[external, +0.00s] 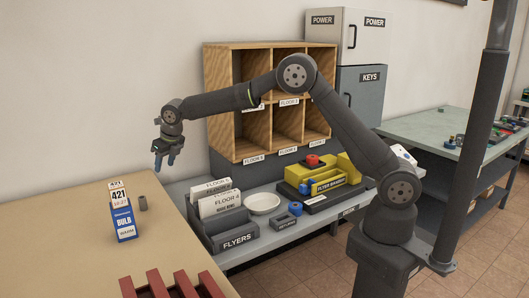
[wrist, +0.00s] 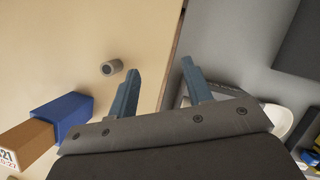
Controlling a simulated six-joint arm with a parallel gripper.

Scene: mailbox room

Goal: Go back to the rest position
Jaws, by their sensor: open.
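My gripper (external: 163,158) hangs with its fingers pointing down, near the right edge of the tan table, with the arm stretched out to the left. In the wrist view my gripper (wrist: 160,85) has its two blue fingers apart with nothing between them. They are above the line between the tan table and the grey bench. The blue bulb box (external: 123,224) with a brown top and a 421 label stands upright on the tan table, apart from my gripper.
The tan table (external: 80,240) has a red slatted rack (external: 165,290) at its front. The bench holds a flyers file box (external: 238,240), a white bowl (external: 263,204) and a yellow flyer machine (external: 330,178). A wooden pigeonhole shelf (external: 218,95) stands behind my arm.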

